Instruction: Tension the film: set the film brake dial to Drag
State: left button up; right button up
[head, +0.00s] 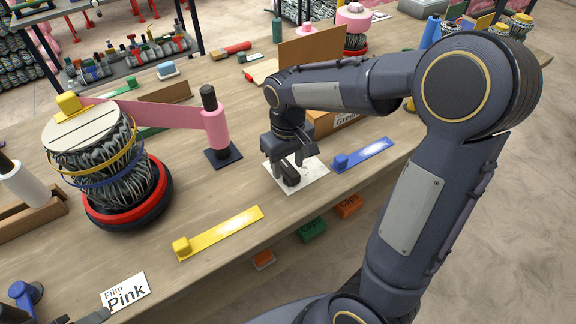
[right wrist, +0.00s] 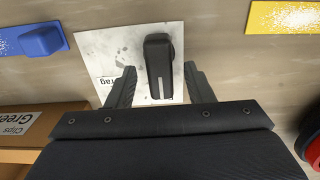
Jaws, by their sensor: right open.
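The film brake dial is a black knob (right wrist: 158,55) with a white pointer line, on a white plate (right wrist: 125,55). In the right wrist view its line points down the picture, and a partly hidden label ending "rag" lies to its left. In the head view the plate (head: 314,169) lies near the table's front edge. My right gripper (head: 289,169) is open over the dial, with a finger on each side and gaps to the knob in the right wrist view (right wrist: 159,70). Pink film (head: 150,112) stretches from a pink roll (head: 216,129) to the wrapped drum.
The wrapped drum (head: 98,165) stands on a red and black base at left. A yellow strap (head: 220,233) and a blue strap (head: 364,154) flank the dial plate. A "Film Pink" card (head: 125,293) lies at the front left. A dark shape beside it is unclear.

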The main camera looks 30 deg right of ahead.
jog(key=shift+f, duration=0.6)
jog(key=c, duration=1)
jog(key=shift+m, duration=0.3)
jog(key=m, duration=0.5)
jog(key=shift+s+d+p, duration=0.1)
jog(key=shift+d+p, duration=0.15)
jog(key=shift+p, duration=0.1)
jog(key=m, duration=0.6)
jog(key=shift+s+d+p, duration=0.15)
jog(key=shift+d+p, duration=0.05)
jog(key=shift+p, duration=0.2)
jog(key=shift+m, duration=0.4)
